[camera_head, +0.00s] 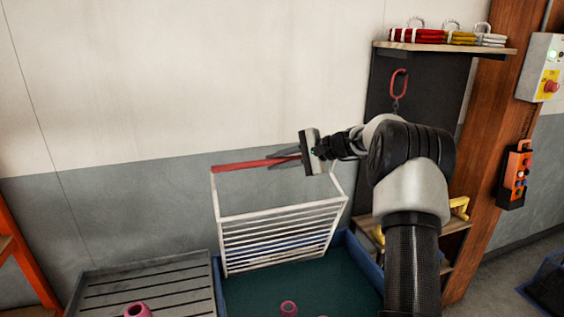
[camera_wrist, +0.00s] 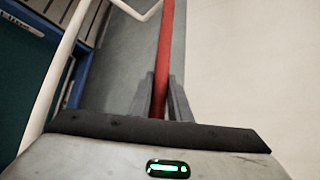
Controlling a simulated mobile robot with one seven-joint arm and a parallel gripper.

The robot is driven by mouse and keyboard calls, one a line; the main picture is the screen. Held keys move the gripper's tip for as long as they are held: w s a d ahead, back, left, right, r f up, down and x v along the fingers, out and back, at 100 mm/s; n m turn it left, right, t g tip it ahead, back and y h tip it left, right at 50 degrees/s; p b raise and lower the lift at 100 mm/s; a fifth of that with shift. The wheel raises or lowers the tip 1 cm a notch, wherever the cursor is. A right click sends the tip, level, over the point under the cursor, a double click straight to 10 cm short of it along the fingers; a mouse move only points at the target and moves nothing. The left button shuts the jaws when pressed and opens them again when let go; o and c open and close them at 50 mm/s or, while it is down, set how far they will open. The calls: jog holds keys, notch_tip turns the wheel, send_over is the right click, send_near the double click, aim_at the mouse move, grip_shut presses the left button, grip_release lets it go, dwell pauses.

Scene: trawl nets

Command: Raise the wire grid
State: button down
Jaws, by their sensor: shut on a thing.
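The wire grid (camera_head: 282,236) is a white rack of parallel bars with a red handle bar (camera_head: 240,165) across the top of its white side arms. It stands tilted up at the back of a blue-rimmed tank (camera_head: 217,292). My gripper (camera_head: 283,160) is shut on the red handle near its right part. In the wrist view the red bar (camera_wrist: 166,45) runs between the two grey fingers (camera_wrist: 162,98). One white side arm (camera_wrist: 60,75) curves along the left there. The grid's lower edge meets the tank area, and I cannot tell whether it touches the bottom.
A slatted grey tray (camera_head: 150,285) with a pink ring-shaped piece (camera_head: 137,310) adjoins the tank on the left. Another pink piece (camera_head: 288,307) lies in the tank. A shelf (camera_head: 440,47) and a hanging red hook (camera_head: 398,82) are at the right. The wall above the grid is clear.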

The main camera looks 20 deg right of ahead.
jog(key=shift+d+f, duration=0.1)
jog(key=c, duration=1.7)
grip_release()
jog(key=shift+o, duration=0.2)
jog(key=b+v, duration=0.2)
jog(key=v, duration=1.5)
jog(key=shift+s, duration=0.1)
